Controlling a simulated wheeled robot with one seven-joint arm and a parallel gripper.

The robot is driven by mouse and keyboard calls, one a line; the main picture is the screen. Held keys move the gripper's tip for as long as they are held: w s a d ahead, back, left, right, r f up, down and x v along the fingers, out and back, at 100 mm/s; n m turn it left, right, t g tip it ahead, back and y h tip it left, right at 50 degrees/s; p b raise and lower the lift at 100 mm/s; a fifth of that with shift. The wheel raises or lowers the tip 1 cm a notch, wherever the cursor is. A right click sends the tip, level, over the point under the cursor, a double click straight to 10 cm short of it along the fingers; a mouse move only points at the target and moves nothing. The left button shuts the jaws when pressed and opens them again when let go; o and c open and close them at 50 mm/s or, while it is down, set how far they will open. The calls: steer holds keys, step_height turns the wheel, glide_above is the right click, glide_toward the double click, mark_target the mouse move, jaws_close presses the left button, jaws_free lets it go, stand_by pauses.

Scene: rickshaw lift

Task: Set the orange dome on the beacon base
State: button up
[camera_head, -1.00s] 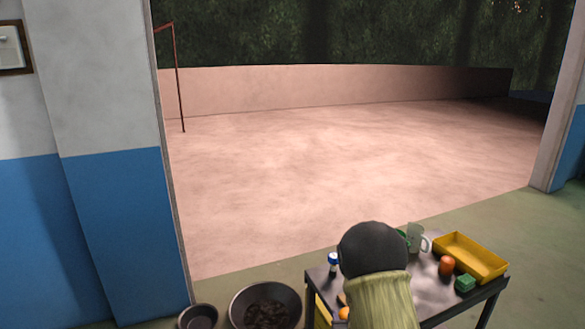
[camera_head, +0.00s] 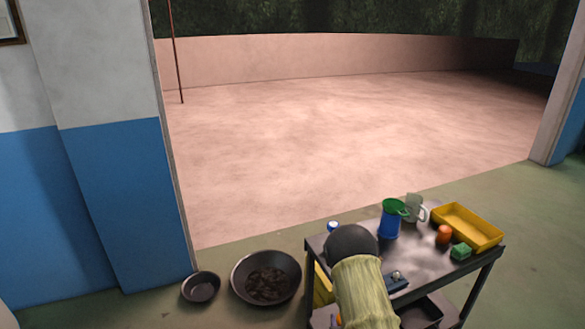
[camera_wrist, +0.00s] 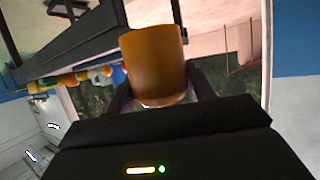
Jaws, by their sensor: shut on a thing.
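The orange dome (camera_wrist: 154,62) is held between the two dark fingers of my gripper (camera_wrist: 158,85) in the wrist view. It looks like a rounded, smooth amber-orange cup, and the fingers touch it on both sides. In the head view, my arm hides the gripper and the dome. A small dark blue block with a silvery knob (camera_head: 397,279) sits near the front edge of the dark table (camera_head: 408,254), just right of my arm. I cannot tell whether it is the beacon base.
A blue jug with a green rim (camera_head: 391,222), a pale mug (camera_head: 414,207), an orange cylinder (camera_head: 444,235), a green block (camera_head: 461,251) and a yellow tray (camera_head: 452,208) stand on the table. Dark bowls (camera_head: 240,286) (camera_head: 188,290) are on the floor to the left.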

steer(key=s+f, duration=0.4)
steer(key=f, duration=0.1)
steer(key=shift+s+f, duration=0.15)
steer(key=shift+f, duration=0.05)
stand_by(1.6)
